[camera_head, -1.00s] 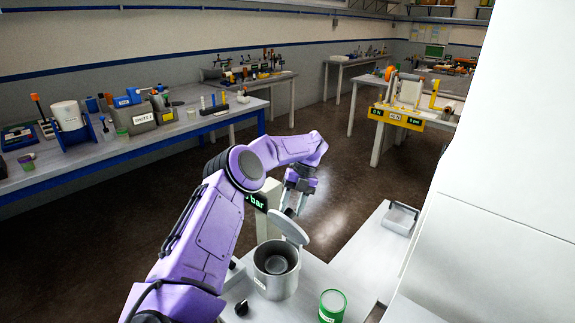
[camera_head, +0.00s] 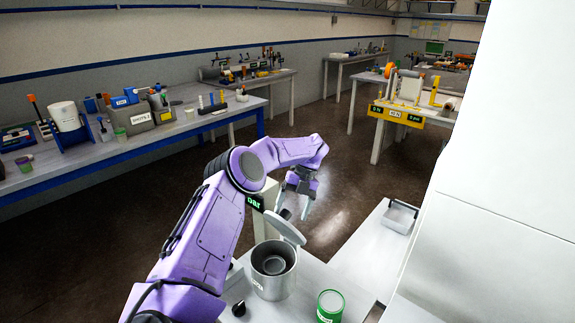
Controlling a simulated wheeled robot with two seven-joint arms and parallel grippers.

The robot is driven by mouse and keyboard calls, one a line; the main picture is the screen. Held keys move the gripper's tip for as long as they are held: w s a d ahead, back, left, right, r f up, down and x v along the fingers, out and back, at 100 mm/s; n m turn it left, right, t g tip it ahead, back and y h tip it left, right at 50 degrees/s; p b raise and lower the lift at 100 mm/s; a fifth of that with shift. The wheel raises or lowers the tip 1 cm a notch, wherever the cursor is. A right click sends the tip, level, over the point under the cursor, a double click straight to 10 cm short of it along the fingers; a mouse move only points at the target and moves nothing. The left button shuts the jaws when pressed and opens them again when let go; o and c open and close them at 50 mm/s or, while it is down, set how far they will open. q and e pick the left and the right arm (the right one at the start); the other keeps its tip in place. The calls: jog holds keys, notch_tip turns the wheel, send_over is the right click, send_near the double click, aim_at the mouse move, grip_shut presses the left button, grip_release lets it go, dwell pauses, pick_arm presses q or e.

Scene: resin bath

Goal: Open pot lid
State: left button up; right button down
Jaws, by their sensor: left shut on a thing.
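The grey metal pot (camera_head: 274,284) stands open on the light bench, with a smaller round vessel visible inside. Its lid (camera_head: 287,230) is tilted up steeply at the pot's back right edge. My left gripper (camera_head: 295,214) reaches over from the left, pointing down, with its fingertips at the lid's upper edge. It is shut on the lid; the exact contact is small and hard to see. My right gripper is not in view.
A green can (camera_head: 330,306) stands right of the pot. A black knob (camera_head: 239,309) is at the pot's front left. A display (camera_head: 255,202) is partly behind my arm. A metal tray (camera_head: 401,217) lies to the right, beside a large white panel (camera_head: 495,200).

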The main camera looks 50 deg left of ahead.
pick_arm(q)
jog(key=shift+w+a+f, duration=0.15)
jog(key=shift+w+f, duration=0.05)
jog(key=shift+f, duration=0.05)
jog(key=shift+w, duration=0.1)
jog(key=shift+a+r, duration=0.1)
dwell(0.5)
